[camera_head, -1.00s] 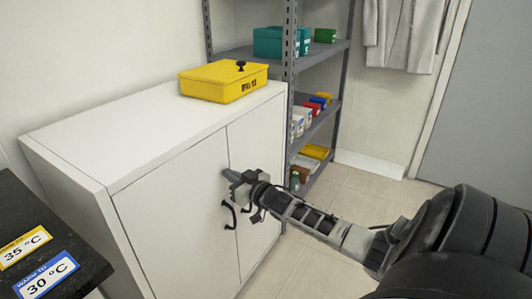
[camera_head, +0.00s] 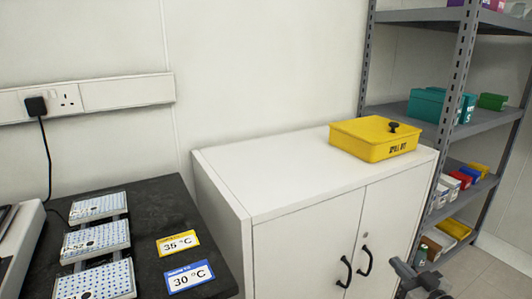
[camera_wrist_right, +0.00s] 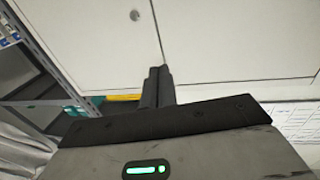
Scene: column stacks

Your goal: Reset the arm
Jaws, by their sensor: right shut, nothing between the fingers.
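My right gripper (camera_head: 405,270) shows at the bottom right of the head view, in front of the white cabinet (camera_head: 290,175) and right of its two black door handles (camera_head: 355,268). In the right wrist view its two dark fingers (camera_wrist_right: 159,72) lie together, shut with nothing between them. The cabinet doors (camera_wrist_right: 220,40) fill the view beyond the fingertips, and a small round lock (camera_wrist_right: 134,15) shows on one door. I see no contact between the fingers and the doors. My left gripper is in neither view.
A yellow box (camera_head: 375,138) sits on the cabinet top. A grey metal shelf (camera_head: 483,122) with bins stands at the right. At the left, a black bench (camera_head: 150,215) holds patterned blocks (camera_head: 96,243) and two temperature labels (camera_head: 188,276). Floor shows at the lower right.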

